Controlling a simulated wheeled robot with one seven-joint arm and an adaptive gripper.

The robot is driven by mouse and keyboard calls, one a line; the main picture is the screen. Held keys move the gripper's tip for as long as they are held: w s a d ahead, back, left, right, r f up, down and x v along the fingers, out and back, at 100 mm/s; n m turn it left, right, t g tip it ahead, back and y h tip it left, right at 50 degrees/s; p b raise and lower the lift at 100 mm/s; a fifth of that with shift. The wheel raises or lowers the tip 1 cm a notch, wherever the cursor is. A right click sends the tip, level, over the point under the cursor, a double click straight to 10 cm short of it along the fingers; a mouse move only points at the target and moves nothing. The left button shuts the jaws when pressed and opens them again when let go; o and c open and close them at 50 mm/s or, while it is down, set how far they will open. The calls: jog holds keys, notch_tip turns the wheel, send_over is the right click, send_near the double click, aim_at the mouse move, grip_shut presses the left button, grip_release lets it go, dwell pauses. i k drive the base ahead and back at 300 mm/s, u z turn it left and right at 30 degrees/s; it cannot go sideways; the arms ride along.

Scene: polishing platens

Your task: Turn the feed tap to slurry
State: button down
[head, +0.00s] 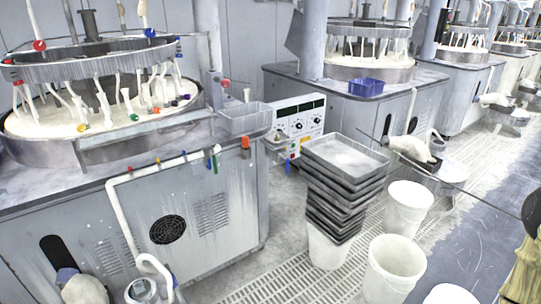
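A white pipe (120,205) runs along the front top edge of the near left polishing machine (110,240). Small coloured handles sit along it: an orange-yellow one (157,161), a green one (215,163) and a larger orange-red one (246,146) near the corner. I cannot tell which of these is the feed tap, nor its setting. The round platen (50,125) above is coated in white slurry and has several hoses with coloured fittings. My gripper is not in view.
A control box with dials (299,122) stands beside the machine, with a clear tray (243,119) at the corner. A thin dark rod (470,192) crosses at right. More machines line the back.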

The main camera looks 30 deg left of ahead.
aim_at(213, 157)
jog(key=i, duration=1.3)
jog(key=u, duration=1.25)
jog(key=i, duration=0.8)
jog(key=u, duration=0.9)
jog(key=k, duration=1.15)
jog(key=u, duration=0.5)
